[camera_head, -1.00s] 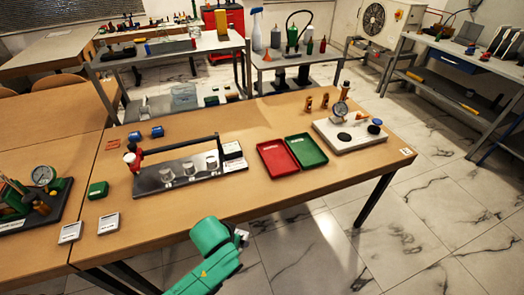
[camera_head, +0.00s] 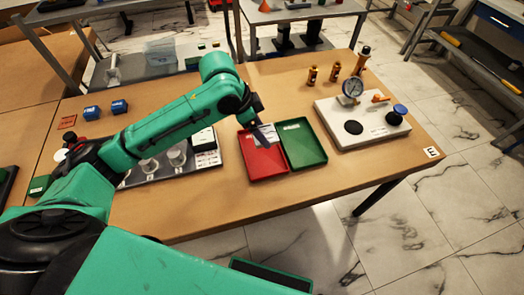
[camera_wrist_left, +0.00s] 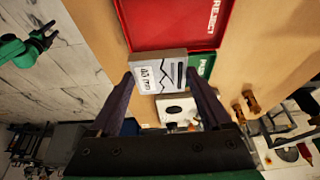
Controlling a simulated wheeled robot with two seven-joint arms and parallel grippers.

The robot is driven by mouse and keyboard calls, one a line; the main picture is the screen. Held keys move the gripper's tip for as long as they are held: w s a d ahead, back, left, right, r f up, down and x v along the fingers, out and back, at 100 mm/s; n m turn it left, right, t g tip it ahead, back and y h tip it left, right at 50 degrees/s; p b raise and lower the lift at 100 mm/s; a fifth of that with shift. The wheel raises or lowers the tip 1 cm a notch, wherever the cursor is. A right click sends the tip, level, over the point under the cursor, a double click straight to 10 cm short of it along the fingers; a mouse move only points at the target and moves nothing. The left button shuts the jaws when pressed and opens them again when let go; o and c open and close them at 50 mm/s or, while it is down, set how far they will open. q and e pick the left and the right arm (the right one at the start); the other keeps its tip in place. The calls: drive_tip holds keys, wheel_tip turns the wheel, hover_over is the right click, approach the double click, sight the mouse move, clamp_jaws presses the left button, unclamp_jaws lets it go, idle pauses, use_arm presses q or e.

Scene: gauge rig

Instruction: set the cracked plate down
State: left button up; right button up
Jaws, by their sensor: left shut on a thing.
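The cracked plate (camera_wrist_left: 158,76) is a small grey block with a white face, printed figures and a jagged black crack line. My left gripper (camera_wrist_left: 158,82) is shut on it, one finger on each side. In the head view the left gripper (camera_head: 260,130) is over the red reject tray (camera_head: 262,166), and the plate shows small and dark at its fingertips. In the wrist view the red tray (camera_wrist_left: 170,28) lies beyond the plate; I cannot tell whether they touch. My right gripper (camera_wrist_left: 42,38) shows small at the wrist view's left, its jaws unclear.
A green tray (camera_head: 302,146) adjoins the red one on the right. A white base with a dial gauge (camera_head: 352,90) stands further right, brass pieces (camera_head: 312,75) behind. Blue blocks (camera_head: 92,112) lie at left. My left arm covers much of a dark rack (camera_head: 150,172).

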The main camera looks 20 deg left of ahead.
use_arm(q)
hover_over(265, 159)
drive_tip(key=s+a, duration=0.1)
wheel_tip(265, 159, down, 6)
wheel_tip(265, 159, down, 6)
drive_tip(key=shift+f, duration=0.1)
drive_tip(key=shift+w+f, duration=0.15)
drive_tip(key=shift+f, duration=0.05)
use_arm(e)
drive_tip(key=shift+w+f, duration=0.1)
drive_tip(key=shift+w, duration=0.45)
use_arm(q)
drive_tip(key=shift+f, duration=0.1)
drive_tip(key=o, duration=1.3)
drive_tip(key=shift+o, duration=0.2)
drive_tip(key=v, duration=1.2)
use_arm(e)
drive_tip(key=shift+s+a+r, duration=0.1)
drive_tip(key=shift+s+r, duration=0.05)
drive_tip(key=shift+r, duration=0.05)
use_arm(q)
drive_tip(key=shift+w, duration=0.1)
